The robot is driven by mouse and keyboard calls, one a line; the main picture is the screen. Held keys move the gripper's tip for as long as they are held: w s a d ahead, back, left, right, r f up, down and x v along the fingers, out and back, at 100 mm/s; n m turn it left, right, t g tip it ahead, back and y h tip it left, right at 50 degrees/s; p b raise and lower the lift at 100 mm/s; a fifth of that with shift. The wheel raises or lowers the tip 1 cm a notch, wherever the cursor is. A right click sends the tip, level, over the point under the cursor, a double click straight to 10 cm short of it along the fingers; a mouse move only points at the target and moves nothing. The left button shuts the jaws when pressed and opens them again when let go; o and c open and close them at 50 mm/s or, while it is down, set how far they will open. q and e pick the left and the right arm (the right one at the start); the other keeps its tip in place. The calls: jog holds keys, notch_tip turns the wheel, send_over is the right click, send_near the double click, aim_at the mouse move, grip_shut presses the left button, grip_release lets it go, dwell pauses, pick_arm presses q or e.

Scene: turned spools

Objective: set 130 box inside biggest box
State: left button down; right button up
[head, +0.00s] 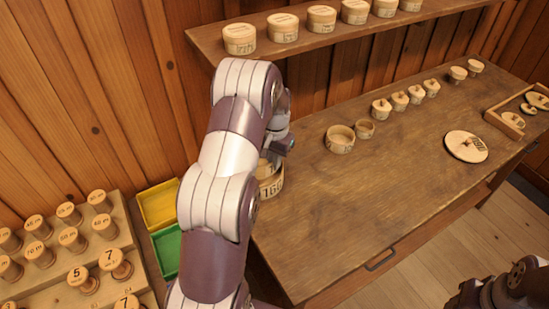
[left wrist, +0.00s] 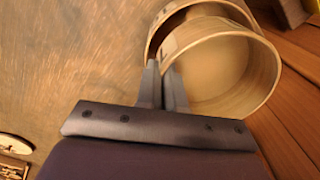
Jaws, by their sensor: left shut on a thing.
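My left gripper (left wrist: 166,88) is shut on the wall of a round, open, pale wooden box, the 130 box (left wrist: 235,72); its number cannot be read. In the left wrist view it overlaps the opening of a larger round box (left wrist: 196,10) behind it. The larger box, marked 160 (head: 271,187), stands at the table's left end in the head view, partly hidden by my left arm. A smaller piece of wooden wall shows just above it. I cannot tell whether the held box is above the larger box or partly inside it. My right gripper is not seen.
Two open round boxes (head: 340,139) and several small lidded ones stand along the table's back. A round lid (head: 466,146) lies to the right, near a tray (head: 492,115). A shelf (head: 300,42) holds several boxes above. The table's middle is clear.

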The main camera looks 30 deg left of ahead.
pick_arm(q)
jog(key=shift+f, duration=0.1)
dwell(0.4)
jog(key=shift+f, duration=0.3)
jog(key=shift+f, duration=0.45)
dwell(0.8)
jog(key=c, duration=0.8)
grip_release()
jog(key=shift+s, duration=0.1)
jog(key=shift+r+p, duration=0.5)
jog(key=shift+r, duration=0.25)
